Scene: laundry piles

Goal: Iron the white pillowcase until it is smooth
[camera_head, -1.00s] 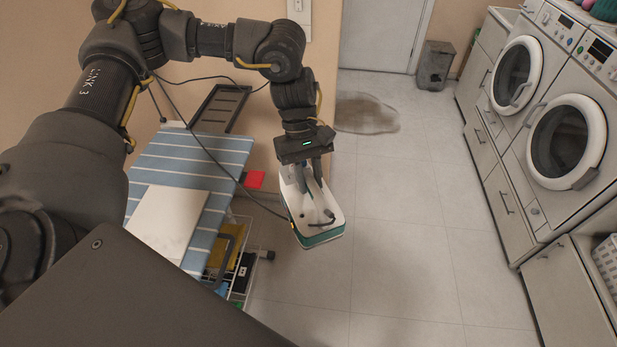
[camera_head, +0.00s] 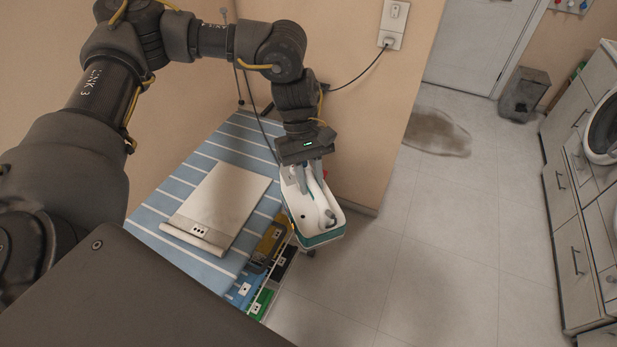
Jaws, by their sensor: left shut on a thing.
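The white pillowcase (camera_head: 226,199) lies flat on the blue-and-white striped ironing board (camera_head: 181,189), with a folded hem with small dark marks at its near end. My left gripper (camera_head: 314,186) is shut on the white and teal iron (camera_head: 301,217), which it holds beside the right edge of the board. The iron looks clear of the pillowcase. Whether it touches the board's edge I cannot tell. My right gripper is not in view.
A rack with coloured boxes (camera_head: 262,300) stands under the board's right side. A cord runs to a wall outlet (camera_head: 389,40). A wall corner is close behind the iron. Cabinets (camera_head: 570,220) and a washer stand at right.

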